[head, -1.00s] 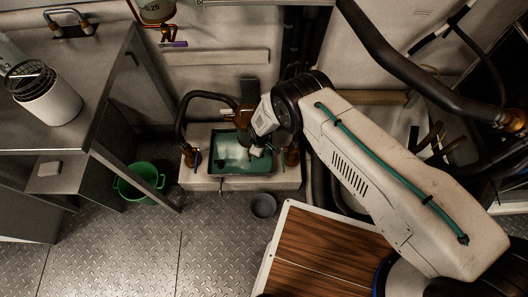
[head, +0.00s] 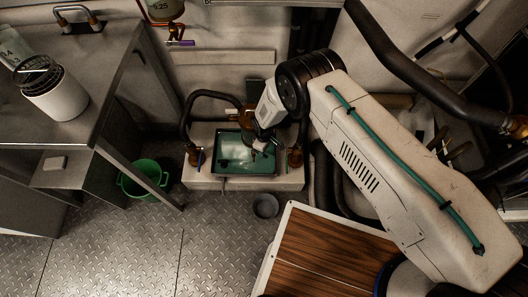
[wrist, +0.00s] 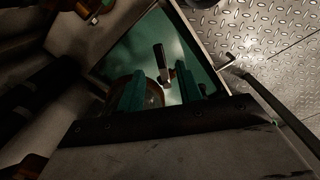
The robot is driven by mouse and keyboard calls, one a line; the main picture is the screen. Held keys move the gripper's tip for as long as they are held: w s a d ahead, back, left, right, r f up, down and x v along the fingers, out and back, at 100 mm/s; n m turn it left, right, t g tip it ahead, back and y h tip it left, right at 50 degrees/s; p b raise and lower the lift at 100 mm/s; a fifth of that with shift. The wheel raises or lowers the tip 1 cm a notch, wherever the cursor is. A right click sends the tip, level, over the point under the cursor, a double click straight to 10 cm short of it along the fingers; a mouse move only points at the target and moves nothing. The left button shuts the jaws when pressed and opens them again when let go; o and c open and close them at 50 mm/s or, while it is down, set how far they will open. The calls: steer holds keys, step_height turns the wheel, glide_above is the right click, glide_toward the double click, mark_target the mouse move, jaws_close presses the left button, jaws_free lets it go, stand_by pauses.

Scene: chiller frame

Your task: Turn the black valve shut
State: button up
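The black valve appears in the wrist view as a dark lever handle (wrist: 160,62) with a light, shiny face. It stands over the green tray (wrist: 198,57), beyond and between my fingertips. My gripper (wrist: 158,88) has its two teal fingers spread apart, with no object visibly clamped between them. A round brownish fitting (wrist: 153,95) shows behind the fingers. In the head view my gripper (head: 262,142) hangs over the tray (head: 232,167) at the middle of the pipework. My wrist hides the valve there, and I cannot tell whether the fingers touch it.
Brass fittings with a blue handle (head: 201,158) and a dark handle (head: 283,160) flank the tray. A purple-handled valve (head: 180,43) is higher on the wall. A green bucket (head: 143,180) and dark cup (head: 265,206) stand on the floor. A wooden-topped surface (head: 318,250) is in front.

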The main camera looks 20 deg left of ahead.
steer(key=shift+r, duration=1.45)
